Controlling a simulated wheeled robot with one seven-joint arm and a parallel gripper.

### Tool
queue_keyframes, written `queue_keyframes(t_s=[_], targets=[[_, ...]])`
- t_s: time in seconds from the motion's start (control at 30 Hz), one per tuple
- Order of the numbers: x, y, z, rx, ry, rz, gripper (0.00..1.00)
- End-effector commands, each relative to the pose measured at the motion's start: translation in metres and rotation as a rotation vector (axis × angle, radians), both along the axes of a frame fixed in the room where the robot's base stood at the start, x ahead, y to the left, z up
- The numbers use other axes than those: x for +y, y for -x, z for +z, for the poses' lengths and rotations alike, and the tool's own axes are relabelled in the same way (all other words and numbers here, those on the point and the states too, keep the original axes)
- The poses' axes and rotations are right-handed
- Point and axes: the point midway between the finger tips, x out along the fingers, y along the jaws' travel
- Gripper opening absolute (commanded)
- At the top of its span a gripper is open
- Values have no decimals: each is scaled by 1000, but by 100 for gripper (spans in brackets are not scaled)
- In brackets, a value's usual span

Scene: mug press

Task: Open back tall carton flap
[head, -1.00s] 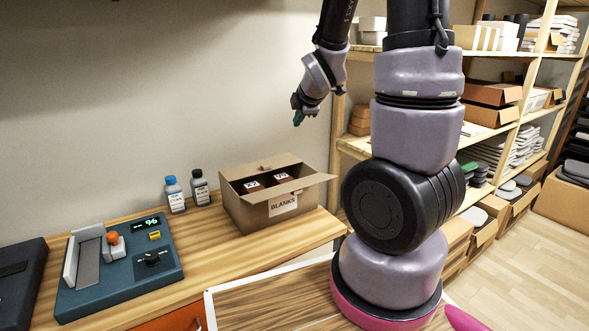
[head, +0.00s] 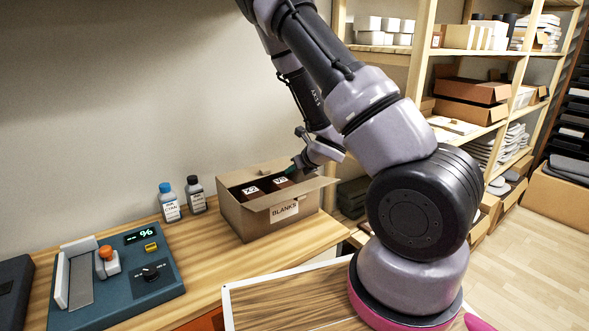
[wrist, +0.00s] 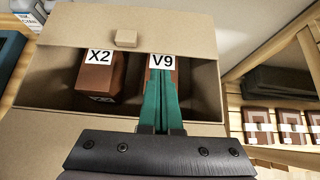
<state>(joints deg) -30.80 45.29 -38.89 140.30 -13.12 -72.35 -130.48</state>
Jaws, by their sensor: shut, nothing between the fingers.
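The cardboard carton marked BLANKS (head: 250,214) stands on the wooden counter with its top open and a front flap (head: 303,192) folded outward. Two dark brown boxes labelled X2 (wrist: 98,75) and V9 (wrist: 162,61) are inside it. In the wrist view a broad cardboard panel with a small tab (wrist: 125,38) spans the carton's far side. My gripper (wrist: 161,78) is shut and empty, its green fingers pointing at the V9 box and covering part of it. In the head view the fingertips are at the carton's back right; I cannot tell whether they touch anything.
Shelves with boxes (head: 470,90) rise on the right. The wall is close behind the carton. The counter between device and carton is clear.

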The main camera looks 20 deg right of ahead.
Motion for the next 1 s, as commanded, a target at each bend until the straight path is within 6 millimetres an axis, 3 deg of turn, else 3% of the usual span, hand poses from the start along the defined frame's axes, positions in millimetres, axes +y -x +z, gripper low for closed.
queue_keyframes(t_s=[0.2, 0.37, 1.0], targets=[[9, -29, -25, 1, -1, -1, 0], [13, -41, -34, 0, -1, -1, 0], [15, -45, -34, 20, 4, -2, 0]])
